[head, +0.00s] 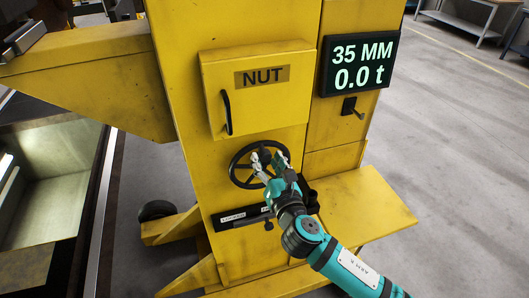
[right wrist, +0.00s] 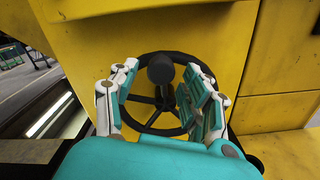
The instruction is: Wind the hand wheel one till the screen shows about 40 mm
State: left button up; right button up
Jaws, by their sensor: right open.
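The black hand wheel (head: 236,165) is on the front of the yellow lifting column, below the box marked NUT. It also shows in the right wrist view (right wrist: 143,104), with its dark knob (right wrist: 160,68) near the top of the rim. My right gripper (head: 268,160) is open, with its two fingers on either side of the knob. I cannot tell whether a finger touches it. The screen (head: 359,64) at the upper right reads 35 MM and 0.0 t. My left gripper is not in view.
The NUT box (head: 261,92) with its black handle sticks out above the wheel. A small black lever (head: 352,107) sits below the screen. A yellow ledge (head: 367,211) juts out at the right. A pit (head: 45,185) lies at the left. Grey floor is free at the right.

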jog(key=shift+x, duration=1.2)
grip_shut()
